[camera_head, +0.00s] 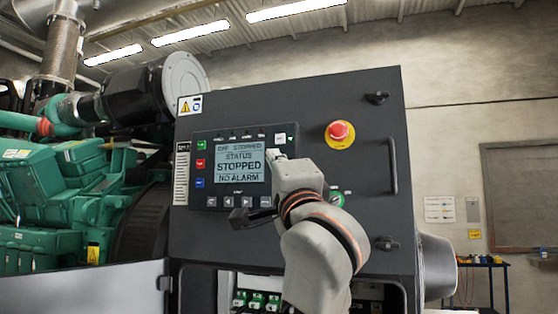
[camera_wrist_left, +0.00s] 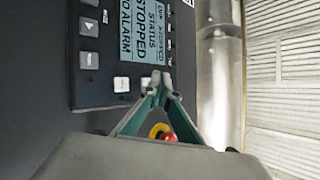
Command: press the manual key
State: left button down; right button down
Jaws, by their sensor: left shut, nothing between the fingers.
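The controller (camera_head: 196,214) sits on the dark cabinet front, and its screen (camera_head: 239,164) reads STOPPED and NO ALARM; the screen also shows, turned sideways, in the left wrist view (camera_wrist_left: 140,35). Small keys line its edges; their labels are too small for me to tell which is manual. A white key (camera_head: 280,138) shows near its upper right corner. My left gripper (camera_head: 277,154) is in front of the controller's right side, shut and empty. Its fingertips (camera_wrist_left: 158,78) appear beside a pale key (camera_wrist_left: 122,85); I cannot tell whether they touch anything. My arm hides part of the controller's right edge.
A red emergency stop button (camera_head: 339,131) on a yellow ring is right of the controller. A vertical handle (camera_head: 393,166) and black latches are farther right. A green engine (camera_head: 45,205) stands at the left. An open compartment (camera_head: 258,300) is below the panel.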

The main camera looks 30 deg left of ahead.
pick_arm(q)
jog(key=shift+w+a, duration=0.1)
jog(key=shift+w, duration=0.25)
jog(key=shift+w+a, duration=0.1)
jog(key=shift+w, duration=0.35)
dwell(0.7)
jog(key=shift+s, duration=0.1)
jog(key=shift+s+d, duration=0.2)
jog(key=shift+s, duration=0.55)
jog(key=shift+s, duration=0.1)
jog(key=shift+s+d, duration=0.25)
jog(key=shift+s, duration=0.7)
jog(key=shift+s+d, duration=0.2)
jog(key=shift+s, duration=0.75)
jog(key=shift+s+d, duration=0.25)
jog(key=shift+s, duration=0.7)
